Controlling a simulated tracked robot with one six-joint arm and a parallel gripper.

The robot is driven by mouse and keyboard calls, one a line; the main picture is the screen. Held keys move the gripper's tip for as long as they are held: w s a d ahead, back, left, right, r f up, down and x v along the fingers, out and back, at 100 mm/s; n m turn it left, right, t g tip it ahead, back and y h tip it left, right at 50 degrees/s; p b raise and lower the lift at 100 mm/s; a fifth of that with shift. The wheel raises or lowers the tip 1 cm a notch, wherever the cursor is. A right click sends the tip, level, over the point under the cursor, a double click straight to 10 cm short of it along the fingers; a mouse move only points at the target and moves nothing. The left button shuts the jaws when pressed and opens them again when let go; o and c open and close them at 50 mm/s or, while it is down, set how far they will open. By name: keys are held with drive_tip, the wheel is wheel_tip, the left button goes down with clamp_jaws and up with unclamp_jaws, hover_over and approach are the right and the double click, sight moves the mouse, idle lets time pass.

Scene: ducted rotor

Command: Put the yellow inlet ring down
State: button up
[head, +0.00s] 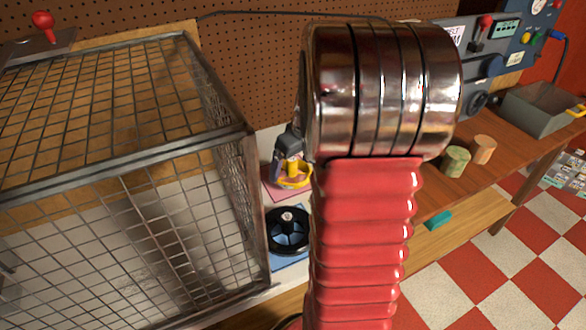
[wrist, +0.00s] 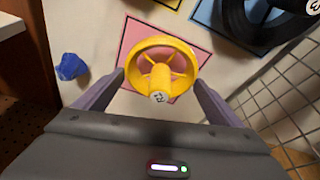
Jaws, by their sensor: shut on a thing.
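The yellow inlet ring (wrist: 160,77) is a spoked ring with a central hub, held between the two fingers of my gripper (wrist: 158,82). In the wrist view it lies over a pink square mat (wrist: 133,38), which shows around it. In the head view my gripper (head: 290,165) points down at the yellow ring (head: 293,184), low over the pink mat (head: 271,186) on the bench. I cannot tell whether the ring touches the mat. My red and chrome arm hides the area right of it.
A black wheel-like part (head: 288,232) sits on a blue mat (head: 290,264) nearer me. A wire cage (head: 245,200) stands close on the left. A blue lump (wrist: 71,67) lies beside the pink mat. Green (head: 455,161) and orange (head: 482,149) cylinders stand right of my arm.

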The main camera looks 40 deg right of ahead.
sight(300, 178)
drive_tip(key=shift+f, duration=1)
drive_tip(key=o, duration=0.8)
drive_tip(key=shift+f, duration=0.1)
drive_tip(key=v, duration=1.2)
